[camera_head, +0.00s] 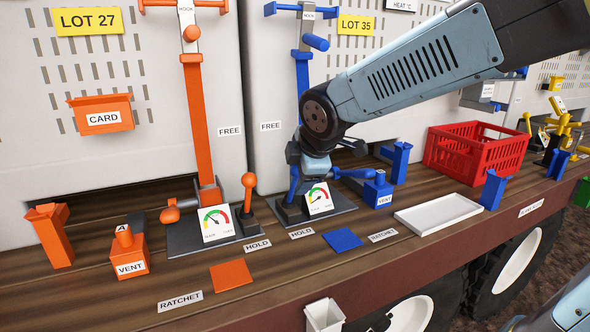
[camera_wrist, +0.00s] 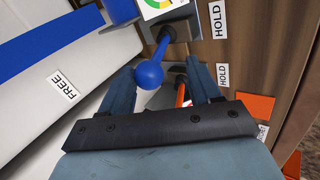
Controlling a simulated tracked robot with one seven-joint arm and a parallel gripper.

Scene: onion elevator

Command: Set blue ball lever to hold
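The blue ball lever shows in the wrist view as a blue ball (camera_wrist: 149,75) on a thin blue stem beside the gauge base. My gripper (camera_wrist: 162,68) is open, one finger on each side of the ball; I cannot tell whether the left finger touches it. In the head view my gripper (camera_head: 312,166) hides the ball, with a bit of the blue stem (camera_head: 293,180) showing left of the gauge (camera_head: 319,199). The blue side's HOLD label (camera_head: 301,234) lies on the deck in front, and its FREE label (camera_head: 270,126) is on the wall behind.
The orange station stands left, with its own ball lever (camera_head: 249,185) and gauge (camera_head: 216,224) close by. Right of my gripper are a blue crank handle (camera_head: 355,173), the blue vent box (camera_head: 378,192), a white tray (camera_head: 438,214) and a red crate (camera_head: 477,153).

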